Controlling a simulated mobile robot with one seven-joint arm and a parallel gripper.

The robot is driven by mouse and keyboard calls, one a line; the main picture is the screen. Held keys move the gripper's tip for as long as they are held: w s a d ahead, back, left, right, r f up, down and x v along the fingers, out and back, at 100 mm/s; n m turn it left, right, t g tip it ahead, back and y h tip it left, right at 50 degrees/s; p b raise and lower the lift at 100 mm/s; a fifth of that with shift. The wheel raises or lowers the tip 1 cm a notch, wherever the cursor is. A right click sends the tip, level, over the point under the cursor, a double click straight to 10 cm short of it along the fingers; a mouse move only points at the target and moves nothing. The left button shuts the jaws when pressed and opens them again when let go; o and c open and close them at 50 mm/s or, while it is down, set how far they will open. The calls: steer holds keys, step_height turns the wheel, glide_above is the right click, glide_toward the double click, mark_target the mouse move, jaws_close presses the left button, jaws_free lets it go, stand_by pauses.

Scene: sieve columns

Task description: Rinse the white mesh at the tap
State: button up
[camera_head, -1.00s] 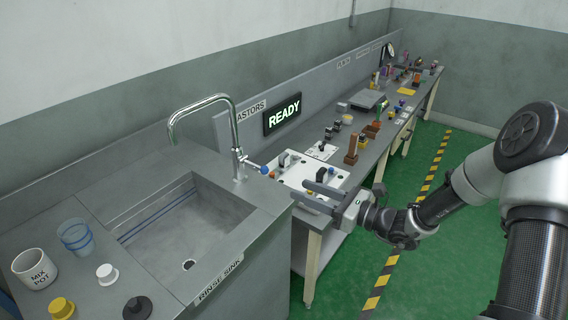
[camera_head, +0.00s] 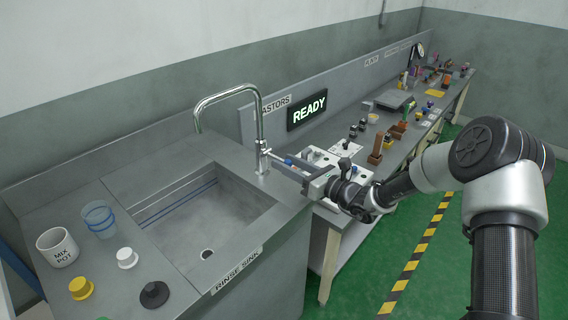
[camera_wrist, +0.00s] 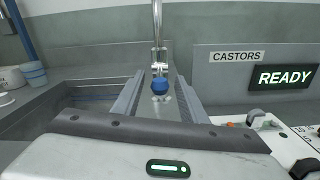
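The chrome tap (camera_head: 261,130) stands at the back right of the sink (camera_head: 236,197), its spout arching over the basin. Its blue knob (camera_head: 288,162) also shows in the wrist view (camera_wrist: 160,84). My gripper (camera_head: 282,164) is at the tap, and in the wrist view its two fingers (camera_wrist: 160,92) are apart, one on each side of the knob. I cannot tell whether they touch it. A small white round piece (camera_head: 127,258) sits on the counter left of the sink. I cannot make out any mesh on it, nor a white mesh elsewhere.
A READY sign (camera_head: 307,110) hangs behind. The basin looks empty.

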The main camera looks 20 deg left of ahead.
steer(key=shift+x, duration=0.85)
jaws_close()
steer(key=r+h+p, duration=0.1)
steer(key=p, duration=0.2)
steer(key=shift+r+g, duration=0.3)
steer(key=shift+r, duration=0.05)
steer(key=shift+h+p, duration=0.5)
steer(key=shift+p, duration=0.15)
steer(key=shift+f, duration=0.15)
jaws_free()
